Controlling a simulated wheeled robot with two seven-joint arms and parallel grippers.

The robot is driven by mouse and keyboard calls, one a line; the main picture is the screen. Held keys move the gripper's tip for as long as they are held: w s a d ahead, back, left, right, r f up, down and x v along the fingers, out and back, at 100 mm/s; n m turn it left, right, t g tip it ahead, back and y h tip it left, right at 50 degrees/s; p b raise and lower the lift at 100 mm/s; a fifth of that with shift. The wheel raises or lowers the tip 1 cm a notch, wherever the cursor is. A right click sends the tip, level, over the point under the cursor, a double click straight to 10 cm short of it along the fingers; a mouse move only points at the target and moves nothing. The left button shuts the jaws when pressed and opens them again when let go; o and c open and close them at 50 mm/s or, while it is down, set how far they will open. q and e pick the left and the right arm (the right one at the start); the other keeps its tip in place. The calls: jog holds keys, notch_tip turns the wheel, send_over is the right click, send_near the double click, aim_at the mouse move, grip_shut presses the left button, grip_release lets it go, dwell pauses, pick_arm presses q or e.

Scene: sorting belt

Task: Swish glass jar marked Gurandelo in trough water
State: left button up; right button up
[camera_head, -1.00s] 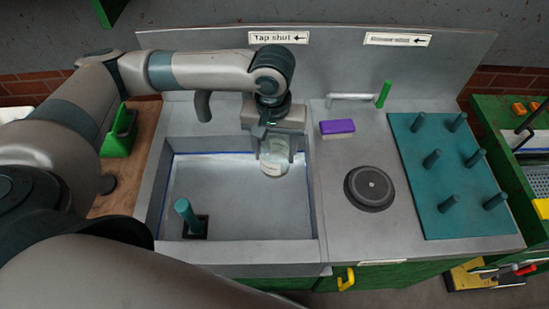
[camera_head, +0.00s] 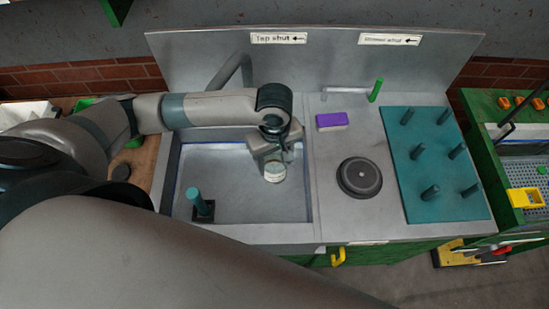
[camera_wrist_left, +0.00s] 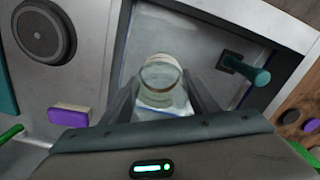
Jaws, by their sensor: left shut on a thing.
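My left gripper (camera_head: 273,160) is shut on a glass jar (camera_head: 275,173) over the right part of the trough (camera_head: 309,195). The jar also shows between the fingers in the left wrist view (camera_wrist_left: 162,82), clear glass with its open-looking rim facing away from the wrist. The writing on its label cannot be read. I cannot tell whether the jar touches the water (camera_head: 245,205) in the trough. A teal upright plug (camera_head: 195,196) stands on a dark square at the trough's left. My right gripper is not in view.
Right of the trough are a purple sponge or brush (camera_head: 332,121), a round dark disc (camera_head: 359,177) and a teal peg board (camera_head: 437,195) with empty pegs. A tap spout (camera_head: 232,68) arches behind my arm. The trough's middle is clear.

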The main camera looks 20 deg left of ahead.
pick_arm(q)
jog(key=shift+f, duration=0.1)
jog(key=shift+f, duration=1)
jog(key=shift+f+b, duration=0.9)
jog(key=shift+b, duration=0.05)
jog(key=shift+f+b, duration=6.4)
jog(key=shift+f, duration=2.65)
jog(key=shift+a, duration=0.1)
